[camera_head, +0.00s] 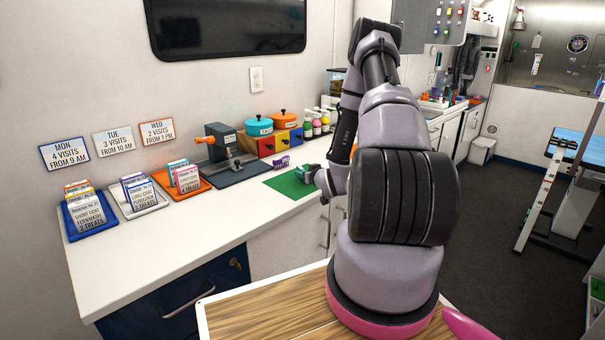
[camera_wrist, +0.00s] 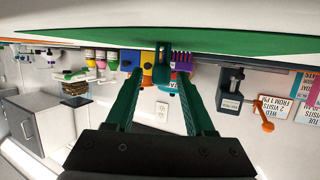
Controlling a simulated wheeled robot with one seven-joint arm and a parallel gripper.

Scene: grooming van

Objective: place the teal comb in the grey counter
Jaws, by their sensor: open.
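A small dark teal piece, likely the teal comb (camera_wrist: 162,60), shows between my fingertips in the wrist view, at the green mat. My gripper (camera_wrist: 160,73) is open, with its two green fingers on either side of this piece. Whether they touch it I cannot tell. In the head view my gripper (camera_head: 311,176) is low over the right part of the green mat (camera_head: 288,185), and the comb cannot be told apart from the fingers. The pale counter top (camera_head: 150,238) runs along the wall. I see no separate thing clearly marked as a grey counter.
A purple item (camera_head: 282,162) lies at the mat's back edge. A dark grey lever device (camera_head: 222,145) stands left of the mat. Card trays (camera_head: 92,218) are at the left. The front of the counter is clear.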

